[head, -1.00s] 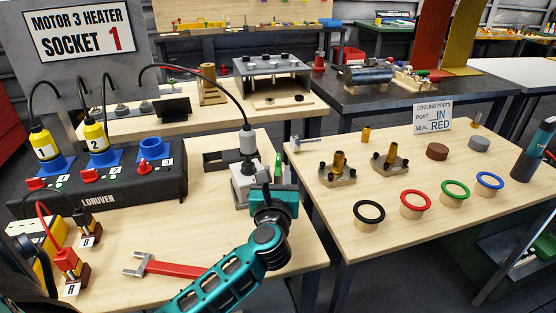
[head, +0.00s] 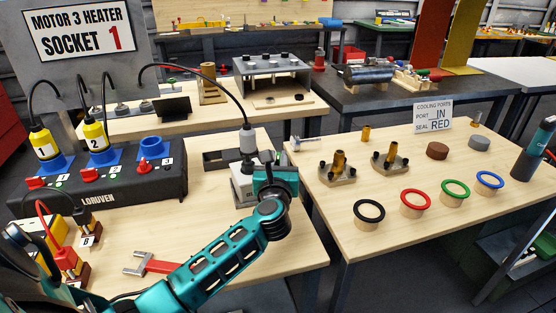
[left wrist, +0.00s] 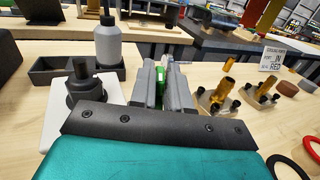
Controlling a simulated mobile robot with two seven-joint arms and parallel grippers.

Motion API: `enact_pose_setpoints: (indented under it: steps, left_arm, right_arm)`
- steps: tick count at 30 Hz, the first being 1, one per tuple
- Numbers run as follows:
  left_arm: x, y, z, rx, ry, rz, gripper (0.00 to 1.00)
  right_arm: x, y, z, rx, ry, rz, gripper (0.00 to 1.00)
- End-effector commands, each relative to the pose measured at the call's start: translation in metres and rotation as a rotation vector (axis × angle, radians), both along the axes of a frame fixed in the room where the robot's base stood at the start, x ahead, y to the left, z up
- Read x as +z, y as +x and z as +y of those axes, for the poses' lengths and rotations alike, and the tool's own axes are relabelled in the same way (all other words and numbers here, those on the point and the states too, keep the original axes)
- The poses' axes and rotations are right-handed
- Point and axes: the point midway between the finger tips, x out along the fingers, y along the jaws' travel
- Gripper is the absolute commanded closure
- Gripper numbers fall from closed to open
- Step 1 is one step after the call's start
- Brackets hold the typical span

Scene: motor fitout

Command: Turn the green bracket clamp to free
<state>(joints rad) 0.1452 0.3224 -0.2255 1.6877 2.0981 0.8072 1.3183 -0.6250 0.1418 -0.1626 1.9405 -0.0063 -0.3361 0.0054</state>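The green bracket clamp (left wrist: 160,73) shows in the left wrist view only as a narrow green piece between my left gripper's two grey fingers. The rest of it is hidden. My left gripper (head: 275,172) is over the right part of the near-left table, beside a pale block (head: 241,187). In the left wrist view my left gripper (left wrist: 163,82) has its fingers close together, one on each side of the green piece. I cannot tell whether they press on it. The head view hides the fingertips. My right gripper is not in view.
A grey-white cabled plug (head: 247,140) stands by a dark tray (head: 220,160), close to my gripper. The black LORUVEN unit (head: 120,190) is at left, with a red-handled tool (head: 160,266) in front. Coloured rings and brass fittings stand on the right table (head: 330,215).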

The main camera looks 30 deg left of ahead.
Motion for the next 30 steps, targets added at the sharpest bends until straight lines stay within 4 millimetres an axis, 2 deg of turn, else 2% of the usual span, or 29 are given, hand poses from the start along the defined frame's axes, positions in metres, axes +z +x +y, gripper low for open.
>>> enact_pose_setpoints:
  steps: [4,13,17,27,30]
  left_arm:
    - [0.000,0.000,0.000,0.000,0.000,0.000,1.00]
    - [-0.001,0.000,-0.001,0.022,-0.003,-0.002,1.00]
    - [-0.002,0.002,-0.003,0.089,-0.008,-0.005,1.00]
    - [-0.003,0.004,-0.004,0.302,-0.004,-0.005,1.00]
    - [-0.002,0.004,-0.004,0.333,-0.002,-0.002,1.00]
  right_arm:
    - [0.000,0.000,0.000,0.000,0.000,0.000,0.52]
    - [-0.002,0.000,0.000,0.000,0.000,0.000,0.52]
    - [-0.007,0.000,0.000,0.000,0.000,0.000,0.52]
    - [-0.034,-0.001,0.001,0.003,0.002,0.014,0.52]
    - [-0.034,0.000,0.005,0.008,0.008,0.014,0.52]
